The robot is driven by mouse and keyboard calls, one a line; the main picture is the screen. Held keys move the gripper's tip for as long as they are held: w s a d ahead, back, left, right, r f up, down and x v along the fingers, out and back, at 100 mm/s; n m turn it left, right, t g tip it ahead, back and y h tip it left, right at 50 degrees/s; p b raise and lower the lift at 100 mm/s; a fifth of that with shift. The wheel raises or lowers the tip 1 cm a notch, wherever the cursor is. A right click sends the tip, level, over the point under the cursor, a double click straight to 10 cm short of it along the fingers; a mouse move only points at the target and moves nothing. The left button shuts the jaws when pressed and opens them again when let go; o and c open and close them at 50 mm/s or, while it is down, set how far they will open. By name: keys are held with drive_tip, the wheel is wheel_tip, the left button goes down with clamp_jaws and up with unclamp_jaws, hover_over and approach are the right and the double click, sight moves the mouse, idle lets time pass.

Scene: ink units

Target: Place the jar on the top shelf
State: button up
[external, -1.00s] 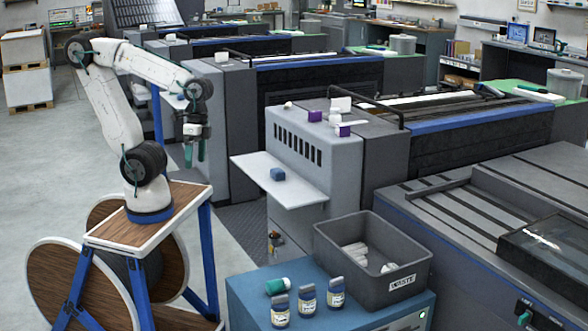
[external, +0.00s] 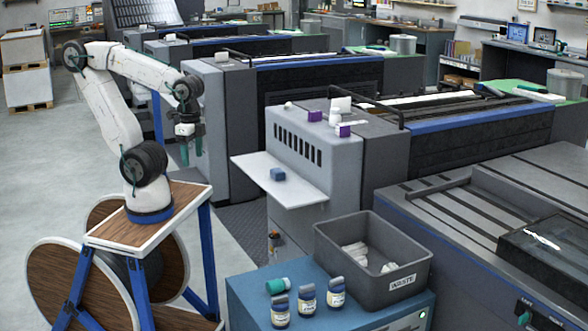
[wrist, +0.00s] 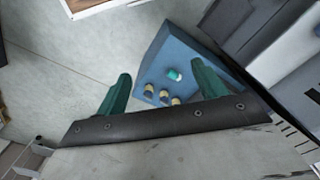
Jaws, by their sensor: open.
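Three upright jars with grey-blue lids and pale labels (external: 280,311) (external: 307,299) (external: 337,293) stand on the blue cabinet. My gripper (external: 191,155) is open and empty, pointing down, high up and well away from the jars. Its two teal fingers (wrist: 161,85) are spread in the wrist view. I cannot tell which shelf is the top one.
A grey waste bin (external: 340,265) with white rolls in it stands on the blue cabinet (external: 250,305), close beside the jars. Small white and purple items (external: 343,131) sit on the machine's top. The floor (external: 40,190) to the left is open.

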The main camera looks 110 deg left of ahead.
drive_tip(key=w+f+n+g, duration=0.2)
drive_tip(key=w+f+g, duration=0.1)
drive_tip(key=w+f, duration=1.05)
drive_tip(key=n+t, duration=0.3)
drive_tip(key=n, duration=0.4)
hover_over(276, 280)
drive_tip(key=f, duration=1.5)
drive_tip(key=s+d+f, duration=0.1)
drive_tip(key=f, duration=0.6)
drive_tip(key=shift+f, duration=0.25)
drive_tip(key=shift+w+f, duration=0.2)
drive_tip(key=f, duration=0.7)
drive_tip(key=shift+w+a+f, duration=0.2)
drive_tip(key=shift+w+a, duration=0.15)
drive_tip(key=c, duration=1.2)
drive_tip(key=shift+r, duration=0.1)
